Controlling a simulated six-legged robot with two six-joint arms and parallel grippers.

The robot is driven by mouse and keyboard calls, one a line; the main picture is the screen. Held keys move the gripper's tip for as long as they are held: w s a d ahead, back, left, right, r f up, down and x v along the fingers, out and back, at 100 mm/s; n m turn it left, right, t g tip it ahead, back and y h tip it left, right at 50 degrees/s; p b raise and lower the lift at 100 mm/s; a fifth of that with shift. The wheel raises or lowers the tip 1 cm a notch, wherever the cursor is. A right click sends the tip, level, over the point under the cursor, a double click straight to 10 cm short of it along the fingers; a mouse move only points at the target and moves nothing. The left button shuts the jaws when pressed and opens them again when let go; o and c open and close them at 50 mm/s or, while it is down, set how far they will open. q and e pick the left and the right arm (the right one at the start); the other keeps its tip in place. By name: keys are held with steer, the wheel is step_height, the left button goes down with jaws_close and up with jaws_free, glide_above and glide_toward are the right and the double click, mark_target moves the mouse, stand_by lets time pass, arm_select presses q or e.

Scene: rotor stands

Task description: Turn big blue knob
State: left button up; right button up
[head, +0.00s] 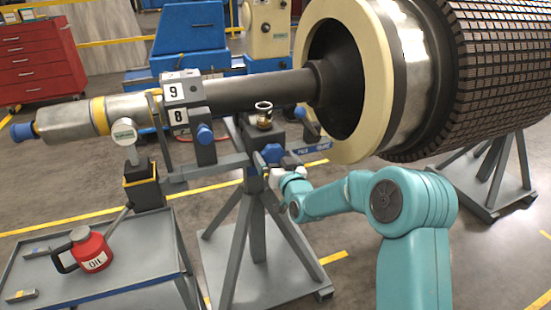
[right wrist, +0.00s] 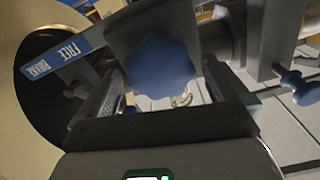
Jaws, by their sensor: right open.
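The big blue knob (head: 272,153), lobed, sits on the grey stand below the rotor shaft in the head view, partly hidden by my right gripper. It fills the upper middle of the right wrist view (right wrist: 160,67), on a dark grey block. My right gripper (head: 274,171) is open and comes up to the knob from below right. In the right wrist view its fingers lie to the left and right of the knob; I cannot tell whether they touch it. My left gripper is not in view.
A blue bar lettered FREE and BRAKE (right wrist: 62,52) is left of the knob in the wrist view. A smaller blue knob (head: 205,133) is nearby. A small glass cup (head: 264,114) stands above. A cart (head: 110,260) bears a red oil can (head: 92,252).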

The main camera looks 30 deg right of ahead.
steer(key=c, duration=1.1)
steer(key=shift+o, duration=0.3)
steer(key=shift+f+n+b, duration=0.2)
steer(key=shift+n+b, duration=0.2)
steer(key=shift+b, duration=0.4)
steer(key=n+b, duration=0.2)
steer(key=b, duration=0.1)
steer(key=shift+f+n+b, duration=0.1)
steer(key=shift+n+b, duration=0.3)
steer(key=shift+a+n+b, duration=0.1)
steer(key=shift+n+b, duration=0.95)
steer(key=shift+n, duration=0.15)
steer(key=shift+r+n+b, duration=0.2)
steer(key=shift+n+b, duration=0.55)
steer(key=shift+n, duration=0.45)
